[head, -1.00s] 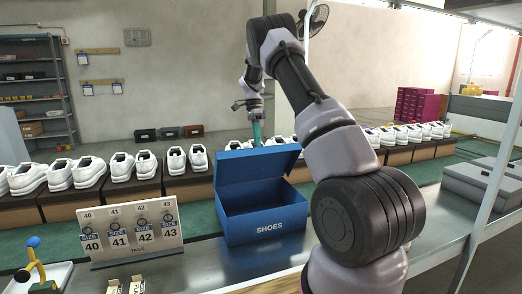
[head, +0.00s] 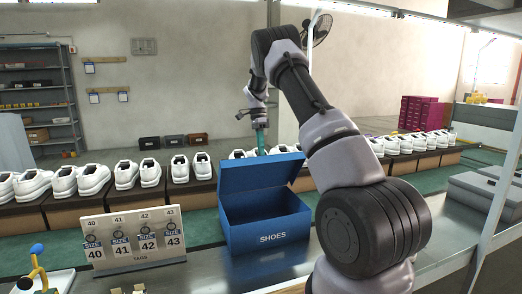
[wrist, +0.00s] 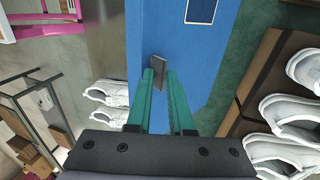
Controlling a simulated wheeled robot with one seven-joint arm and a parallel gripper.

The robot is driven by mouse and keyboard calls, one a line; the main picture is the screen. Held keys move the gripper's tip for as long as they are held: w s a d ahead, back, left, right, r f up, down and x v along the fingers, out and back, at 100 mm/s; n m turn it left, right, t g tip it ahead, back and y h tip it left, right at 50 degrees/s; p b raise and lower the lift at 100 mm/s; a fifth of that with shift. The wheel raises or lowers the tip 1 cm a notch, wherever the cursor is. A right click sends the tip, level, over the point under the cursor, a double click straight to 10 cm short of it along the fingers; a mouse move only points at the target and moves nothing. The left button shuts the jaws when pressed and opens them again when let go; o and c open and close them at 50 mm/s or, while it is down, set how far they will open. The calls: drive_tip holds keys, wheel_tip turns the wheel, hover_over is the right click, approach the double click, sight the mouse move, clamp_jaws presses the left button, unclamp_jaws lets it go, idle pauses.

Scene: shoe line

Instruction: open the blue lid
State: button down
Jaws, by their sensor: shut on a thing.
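The blue lid (head: 262,174) of the blue shoe box (head: 268,233) stands raised at the back of the box, and the box front reads SHOES. My gripper (head: 261,142) is at the lid's top edge, with its teal fingers pointing down and partly hidden behind the lid. In the wrist view, my gripper (wrist: 160,82) is shut on a small dark grey tab (wrist: 157,64) on the blue lid (wrist: 192,70).
A size-tag stand (head: 132,239) is close to the box's left. White shoes (head: 92,180) line a row of brown boxes behind. Grey boxes (head: 486,194) stand at the right. Bare metal bench (head: 190,268) shows in front of the tag stand and box.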

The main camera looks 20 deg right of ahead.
drive_tip(key=c, duration=1)
unclamp_jaws()
drive_tip(key=shift+r, duration=0.1)
drive_tip(key=shift+v, duration=5.35)
